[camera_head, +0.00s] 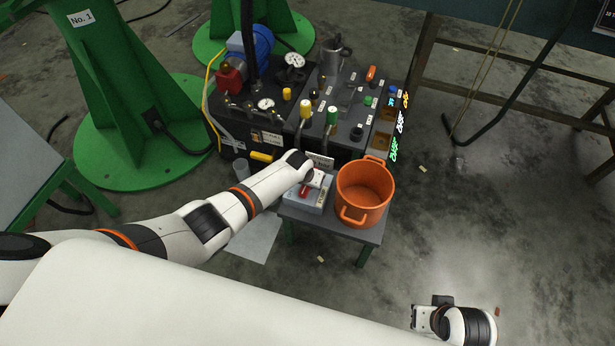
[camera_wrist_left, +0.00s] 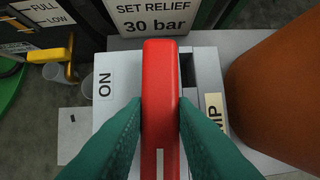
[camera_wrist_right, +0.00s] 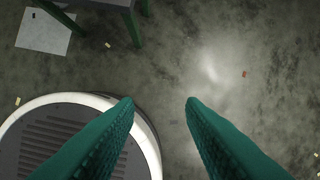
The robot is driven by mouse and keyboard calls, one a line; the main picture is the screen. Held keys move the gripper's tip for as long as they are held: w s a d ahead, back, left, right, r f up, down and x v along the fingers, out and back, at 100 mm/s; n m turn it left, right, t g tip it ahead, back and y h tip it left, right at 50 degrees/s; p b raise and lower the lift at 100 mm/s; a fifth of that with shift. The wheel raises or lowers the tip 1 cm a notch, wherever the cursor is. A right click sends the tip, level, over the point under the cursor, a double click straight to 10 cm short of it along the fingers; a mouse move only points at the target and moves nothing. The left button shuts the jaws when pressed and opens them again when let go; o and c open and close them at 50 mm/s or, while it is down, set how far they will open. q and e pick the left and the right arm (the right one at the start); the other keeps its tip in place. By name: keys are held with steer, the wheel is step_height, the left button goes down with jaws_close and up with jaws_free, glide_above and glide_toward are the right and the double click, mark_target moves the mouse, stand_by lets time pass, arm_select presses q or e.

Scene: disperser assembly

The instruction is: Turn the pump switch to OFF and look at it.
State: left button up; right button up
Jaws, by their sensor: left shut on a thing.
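The pump switch is a grey box (camera_head: 318,201) with a red handle (camera_head: 304,190), on a small table. In the left wrist view the red handle (camera_wrist_left: 160,75) stands lengthwise between my green fingertips, with a white line near the bottom edge. An ON label (camera_wrist_left: 104,86) is left of the handle, and a partly hidden label ending in "MP" is to its right. No OFF label is readable. My left gripper (camera_wrist_left: 158,108) is shut on the red handle. My right gripper (camera_wrist_right: 160,103) is open and empty, above the floor at lower right in the head view (camera_head: 420,318).
An orange two-handled pot (camera_head: 364,194) stands on the small table (camera_head: 345,233), close right of the switch box. A hydraulic unit (camera_head: 300,100) with gauges and valves is behind. A "SET RELIEF 30 bar" sign (camera_wrist_left: 155,18) stands just beyond the switch. Open floor lies right.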

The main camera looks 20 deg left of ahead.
mark_target(305, 189)
arm_select(q)
steer(key=shift+d+n, duration=0.1)
steer(key=shift+n, duration=0.3)
arm_select(e)
steer(key=shift+f, duration=1)
arm_select(q)
steer(key=o, duration=1)
steer(key=shift+r+p, duration=0.15)
steer(key=shift+p, duration=0.15)
steer(key=p+v, duration=0.2)
steer(key=v, duration=0.1)
steer(key=p+v, duration=0.2)
steer(key=v, duration=0.2)
steer(key=shift+s+r+p, duration=0.1)
steer(key=shift+p, duration=0.2)
arm_select(e)
steer(key=s+f, duration=0.3)
steer(key=f, duration=0.4)
steer(key=s+f+g, duration=0.1)
steer(key=s+f, duration=0.2)
steer(key=f, duration=0.5)
steer(key=shift+d, duration=0.35)
